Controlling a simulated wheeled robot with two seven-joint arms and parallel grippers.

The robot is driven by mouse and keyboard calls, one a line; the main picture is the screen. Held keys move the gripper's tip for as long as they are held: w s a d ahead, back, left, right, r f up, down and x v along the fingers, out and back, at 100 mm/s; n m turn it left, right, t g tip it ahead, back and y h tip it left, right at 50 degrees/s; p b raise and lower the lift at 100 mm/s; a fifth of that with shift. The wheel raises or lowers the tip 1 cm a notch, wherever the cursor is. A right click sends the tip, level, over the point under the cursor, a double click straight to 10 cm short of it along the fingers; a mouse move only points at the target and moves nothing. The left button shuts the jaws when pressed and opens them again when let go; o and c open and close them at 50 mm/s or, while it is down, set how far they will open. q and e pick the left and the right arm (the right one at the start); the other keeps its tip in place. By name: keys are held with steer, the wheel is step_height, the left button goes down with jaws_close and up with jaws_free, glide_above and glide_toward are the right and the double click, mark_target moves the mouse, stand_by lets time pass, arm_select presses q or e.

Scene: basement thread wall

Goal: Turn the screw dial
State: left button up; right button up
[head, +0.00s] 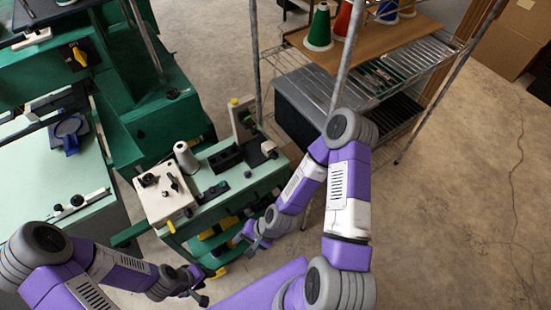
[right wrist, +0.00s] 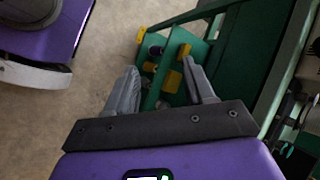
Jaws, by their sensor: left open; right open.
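I cannot tell for sure which part is the screw dial. A white box (head: 165,190) on the green machine carries several small black knobs. My right gripper (head: 253,241) is low, in front of the machine's right front side, apart from the box. In the right wrist view its jaws (right wrist: 163,92) stand open, with nothing held; beyond them is a green panel with yellow and dark round parts (right wrist: 172,78). My left gripper (head: 198,286) is open, lower in the head view, in front of the machine's base and below the box.
A white thread cone (head: 186,157) stands behind the white box. A wire shelf (head: 400,90) with colored thread cones is at the back. A pale green worktable (head: 60,165) is at the left. Concrete floor (head: 455,200) is clear at the right.

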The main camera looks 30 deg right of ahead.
steer(key=w+d+r+m+t+b, duration=0.2)
steer(key=w+d+m+t+b, duration=0.1)
steer(key=w+d+m, duration=0.1)
steer(key=w+d+r+m+t+h+b, duration=0.1)
steer(key=w+d+r+m+t+b, duration=0.1)
steer(key=d+m, duration=0.4)
steer(key=w+d+r+m+t+b, duration=0.2)
steer(key=w+d+m+t+b, duration=0.1)
steer(key=m, duration=0.7)
steer(key=shift+w+d+r+t+h+b, duration=0.2)
steer(key=shift+w+d+t, duration=0.1)
steer(key=shift+w+d, duration=0.35)
steer(key=shift+w+d+r+t+h+b, duration=0.1)
steer(key=shift+w+d+r+t+h, duration=0.15)
steer(key=shift+w+d, duration=0.35)
steer(key=m+t+h+b, duration=0.2)
steer(key=m+h, duration=0.1)
steer(key=m, duration=0.3)
glide_toward(276, 157)
steer(key=b+x, duration=0.3)
steer(key=x, duration=0.5)
steer(key=shift+w+f+b, duration=0.1)
steer(key=shift+f+b, duration=0.1)
steer(key=shift+b, duration=0.2)
